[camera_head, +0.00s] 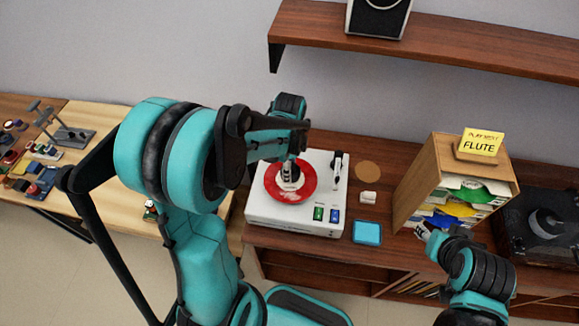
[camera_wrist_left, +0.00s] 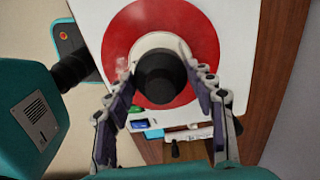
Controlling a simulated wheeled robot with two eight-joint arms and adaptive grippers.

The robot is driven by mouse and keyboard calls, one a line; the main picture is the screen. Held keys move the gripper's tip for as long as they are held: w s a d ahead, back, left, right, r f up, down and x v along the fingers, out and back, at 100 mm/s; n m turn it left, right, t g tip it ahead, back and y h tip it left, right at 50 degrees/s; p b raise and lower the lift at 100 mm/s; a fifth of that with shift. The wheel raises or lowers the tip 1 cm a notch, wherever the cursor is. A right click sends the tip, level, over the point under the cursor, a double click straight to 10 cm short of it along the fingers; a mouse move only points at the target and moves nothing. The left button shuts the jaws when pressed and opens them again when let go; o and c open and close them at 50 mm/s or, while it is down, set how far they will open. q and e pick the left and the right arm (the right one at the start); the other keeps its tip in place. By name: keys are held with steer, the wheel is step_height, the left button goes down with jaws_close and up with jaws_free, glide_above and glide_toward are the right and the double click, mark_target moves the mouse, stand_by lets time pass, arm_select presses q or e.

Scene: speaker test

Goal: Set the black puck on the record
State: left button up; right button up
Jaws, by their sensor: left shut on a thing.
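The red record (camera_head: 271,190) lies on the white record player (camera_head: 327,164) and has a pale centre label. In the left wrist view the record (camera_wrist_left: 117,45) and its label (camera_wrist_left: 138,48) show behind the black puck (camera_wrist_left: 160,80). My left gripper (camera_wrist_left: 161,72) is shut on the puck, with a finger on each side, over the middle of the record. In the head view my left gripper (camera_head: 289,165) hides much of the puck; whether the puck touches the label I cannot tell. My right gripper (camera_head: 421,230) is by the wooden record crate; its jaws are too small to read.
The tonearm (camera_head: 337,172) stands at the player's right. The wooden crate (camera_head: 411,190) of records bears a yellow note (camera_head: 481,143). A shelf (camera_head: 440,50) overhangs behind.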

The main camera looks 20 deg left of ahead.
arm_select(q)
steer(key=shift+f+b, duration=1)
steer(key=shift+f, duration=0.2)
stand_by(0.3)
steer(key=o, duration=1.8)
steer(key=shift+r+p, duration=1.95)
steer(key=shift+r, duration=0.65)
steer(key=shift+f, duration=0.1)
